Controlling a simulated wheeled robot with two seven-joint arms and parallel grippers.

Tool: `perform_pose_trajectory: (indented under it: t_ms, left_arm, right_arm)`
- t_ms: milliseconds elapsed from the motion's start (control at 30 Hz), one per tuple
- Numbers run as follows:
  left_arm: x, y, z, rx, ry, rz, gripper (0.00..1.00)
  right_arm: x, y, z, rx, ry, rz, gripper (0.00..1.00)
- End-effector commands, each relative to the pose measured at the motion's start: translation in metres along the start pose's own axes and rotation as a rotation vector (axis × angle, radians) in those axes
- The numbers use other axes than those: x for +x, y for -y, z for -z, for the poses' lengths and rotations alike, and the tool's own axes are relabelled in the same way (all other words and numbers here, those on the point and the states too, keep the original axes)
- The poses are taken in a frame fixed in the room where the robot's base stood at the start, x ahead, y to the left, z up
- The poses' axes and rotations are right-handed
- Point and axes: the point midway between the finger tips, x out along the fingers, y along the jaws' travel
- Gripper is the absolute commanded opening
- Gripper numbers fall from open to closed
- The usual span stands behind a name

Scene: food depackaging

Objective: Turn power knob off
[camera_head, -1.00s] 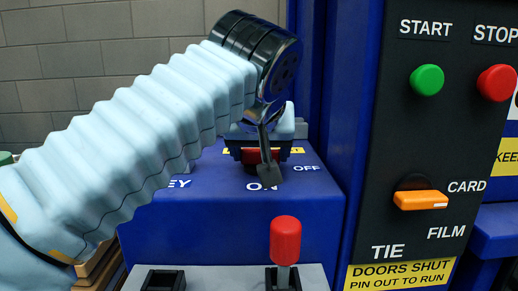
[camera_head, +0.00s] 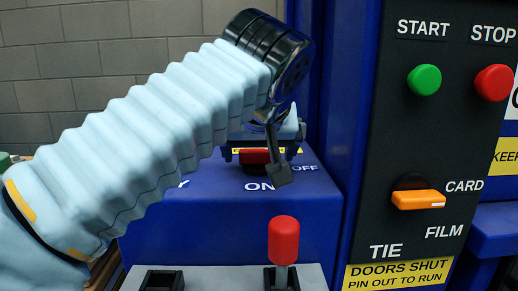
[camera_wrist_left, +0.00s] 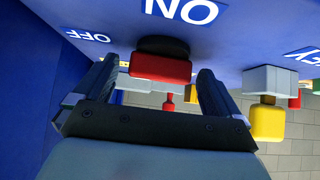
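The red power knob (camera_head: 254,157) sits on the sloped top of the blue console, behind the white ON and OFF labels. My left gripper (camera_head: 266,160) comes down over it, with one dark finger to its right, in front of the labels. In the left wrist view the red knob (camera_wrist_left: 160,67) lies between the two fingers of the open gripper (camera_wrist_left: 155,75). There are gaps on both sides, and no firm contact shows. ON is right above the knob there and OFF is to the left. Which label the knob points to is hard to tell. My right gripper is not in view.
A black panel on the right carries a green START button (camera_head: 424,80), a red STOP button (camera_head: 494,82) and an orange selector (camera_head: 418,199). A red-topped lever (camera_head: 283,240) stands in front of the console. A yellow-tipped control (camera_wrist_left: 267,122) shows beside the gripper in the wrist view.

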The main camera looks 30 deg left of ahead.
Motion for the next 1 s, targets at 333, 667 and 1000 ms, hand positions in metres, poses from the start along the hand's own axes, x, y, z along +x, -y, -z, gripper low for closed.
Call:
perform_pose_trajectory:
  t_ms: [333, 667, 1000]
  left_arm:
    - [-0.013, 0.000, 0.001, 0.000, -0.002, -0.001, 0.98]
    - [-0.091, 0.000, 0.001, -0.005, -0.004, 0.001, 0.98]
    - [-0.136, 0.000, 0.000, -0.001, -0.001, 0.002, 0.98]
  right_arm:
    - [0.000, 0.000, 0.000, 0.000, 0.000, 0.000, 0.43]
    - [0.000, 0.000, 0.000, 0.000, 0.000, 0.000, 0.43]
    - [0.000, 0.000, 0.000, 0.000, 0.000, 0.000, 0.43]
